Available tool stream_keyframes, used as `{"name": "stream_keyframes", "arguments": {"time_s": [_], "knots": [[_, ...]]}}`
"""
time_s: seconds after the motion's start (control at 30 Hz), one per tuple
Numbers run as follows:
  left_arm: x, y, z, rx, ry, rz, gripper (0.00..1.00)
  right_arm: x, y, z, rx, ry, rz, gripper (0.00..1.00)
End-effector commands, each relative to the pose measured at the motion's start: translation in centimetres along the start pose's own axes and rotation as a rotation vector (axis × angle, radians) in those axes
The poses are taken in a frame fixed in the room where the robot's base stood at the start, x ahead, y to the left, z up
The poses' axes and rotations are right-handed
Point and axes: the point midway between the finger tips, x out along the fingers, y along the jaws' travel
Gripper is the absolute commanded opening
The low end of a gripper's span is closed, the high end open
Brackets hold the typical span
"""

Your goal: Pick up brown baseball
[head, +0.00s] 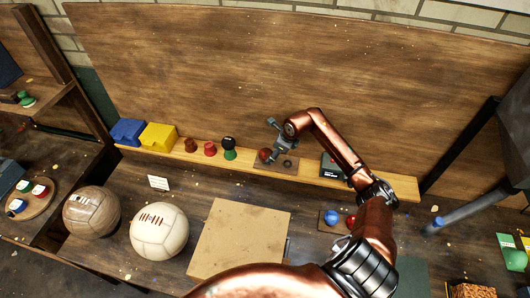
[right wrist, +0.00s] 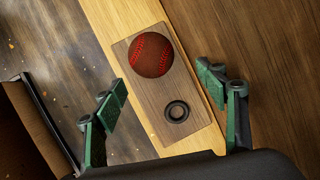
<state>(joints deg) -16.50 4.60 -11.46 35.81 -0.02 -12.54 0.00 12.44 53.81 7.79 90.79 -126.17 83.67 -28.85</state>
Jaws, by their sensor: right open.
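The brown baseball (head: 264,155) with red stitching rests on a small wooden plaque (head: 276,162) on the long light shelf. In the right wrist view the baseball (right wrist: 151,55) sits at the upper end of the plaque (right wrist: 186,106), above an empty dark ring (right wrist: 177,111). My right gripper (head: 277,142) is over the plaque, close to the ball. In the wrist view its green fingers (right wrist: 162,86) are spread wide, with the ball beyond the gap between the fingertips and nothing gripped. My left gripper is out of view.
The shelf (head: 395,185) also holds blue (head: 128,132) and yellow (head: 158,136) boxes and several small colored items to the left. A dark box (head: 331,170) stands to the right. A wooden backboard (head: 250,70) rises behind. Two large balls (head: 160,231) (head: 91,211) lie in front left.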

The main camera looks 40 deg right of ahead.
Motion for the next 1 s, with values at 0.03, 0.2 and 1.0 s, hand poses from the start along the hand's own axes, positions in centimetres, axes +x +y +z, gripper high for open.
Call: {"name": "stream_keyframes", "arguments": {"time_s": [0.03,0.2,1.0], "knots": [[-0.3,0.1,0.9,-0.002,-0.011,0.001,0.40,0.5,0.3,0.9,-0.007,-0.007,0.006,0.66],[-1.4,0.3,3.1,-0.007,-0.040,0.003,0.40,2.4,0.8,2.1,-0.016,-0.012,0.012,0.66],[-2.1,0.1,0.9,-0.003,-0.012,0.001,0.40,5.8,0.6,1.8,-0.017,-0.008,0.007,0.47]]}}
